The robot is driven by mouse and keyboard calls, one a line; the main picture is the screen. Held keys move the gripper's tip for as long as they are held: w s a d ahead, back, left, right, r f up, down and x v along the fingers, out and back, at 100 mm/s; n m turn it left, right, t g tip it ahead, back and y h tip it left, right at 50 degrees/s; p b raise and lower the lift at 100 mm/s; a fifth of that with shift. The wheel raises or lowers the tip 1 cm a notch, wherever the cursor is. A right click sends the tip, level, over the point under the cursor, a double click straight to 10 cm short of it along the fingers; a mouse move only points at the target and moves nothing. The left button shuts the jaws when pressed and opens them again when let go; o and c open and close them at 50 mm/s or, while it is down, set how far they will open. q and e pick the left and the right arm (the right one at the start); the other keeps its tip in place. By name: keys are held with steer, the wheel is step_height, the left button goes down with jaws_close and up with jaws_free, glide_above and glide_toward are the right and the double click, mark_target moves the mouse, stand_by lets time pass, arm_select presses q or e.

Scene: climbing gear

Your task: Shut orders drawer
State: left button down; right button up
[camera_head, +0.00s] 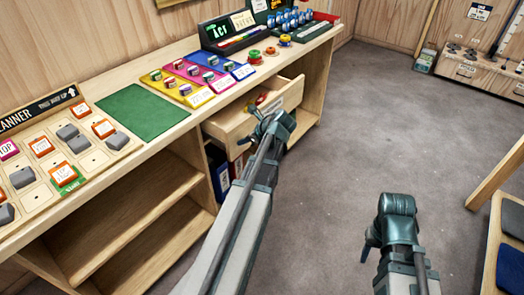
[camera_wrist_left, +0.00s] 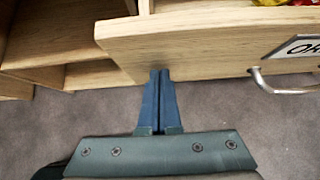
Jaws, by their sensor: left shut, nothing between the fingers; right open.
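The orders drawer (camera_head: 229,127) is a pale wooden drawer pulled out from under the counter in the head view. In the left wrist view its front (camera_wrist_left: 200,45) carries a metal handle (camera_wrist_left: 282,82) and a label (camera_wrist_left: 300,45), partly cut off at the right. My left gripper (camera_wrist_left: 158,75) is shut and empty, its fingertips at the lower part of the drawer front, left of the handle; I cannot tell whether they touch. In the head view my left arm hides part of the drawer. My right gripper (camera_head: 370,245) is open and empty over the floor.
The counter holds a green mat (camera_head: 142,112), coloured trays (camera_head: 200,77) and a planner board (camera_head: 60,155). Open shelves (camera_head: 130,220) lie below it. Bare grey floor (camera_head: 375,120) is clear to the right. A wooden bench (camera_head: 465,70) stands at the back right.

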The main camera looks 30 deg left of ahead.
mark_target(234, 125)
arm_select(q)
steer(key=a, duration=0.9)
steer(key=w+a, duration=0.1)
steer(key=a, duration=0.3)
steer(key=shift+a, duration=0.55)
steer(key=shift+w+a+r, duration=0.1)
steer(key=d, duration=0.5)
steer(key=shift+s, duration=0.3)
steer(key=p+v, duration=0.6)
steer(key=v, duration=0.2)
steer(key=shift+a+r, duration=0.15)
steer(key=shift+r, duration=0.05)
steer(key=shift+d+r+p, duration=0.4)
steer(key=shift+d+p, duration=0.2)
steer(key=shift+d, duration=0.05)
steer(key=shift+d, duration=0.1)
